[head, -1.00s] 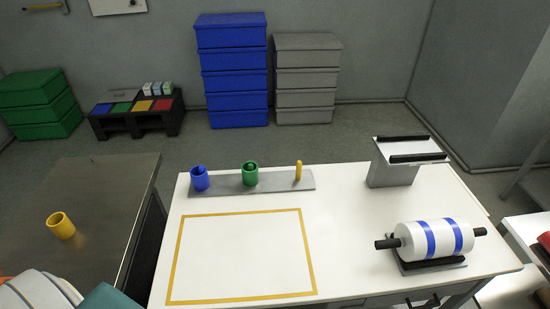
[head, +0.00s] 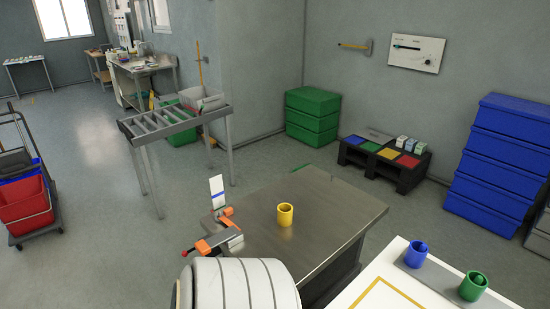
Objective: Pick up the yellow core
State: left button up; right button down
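The yellow core (head: 285,215) is a short, hollow yellow cylinder. It stands upright on the dark metal-topped table (head: 335,205) near the middle of the head view, with nothing touching it. Neither of my grippers shows in the head view, so their openings and their distance from the core cannot be seen.
An orange and grey device (head: 218,238) sits at the table's left side. A white ribbed cylinder (head: 245,285) rises in front, cut off below. A white table (head: 400,275) with a blue core (head: 416,254) and a green core (head: 472,286) is at lower right. Bare tabletop surrounds the yellow core.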

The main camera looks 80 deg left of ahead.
aim_at(284, 211)
jog(key=u, duration=2.35)
jog(key=j+z, duration=0.1)
jog(key=z, duration=0.5)
jog(key=j+z, duration=0.4)
jog(key=j, duration=0.4)
jog(key=j+z, duration=0.35)
jog(key=j, duration=0.4)
jog(key=k, duration=0.05)
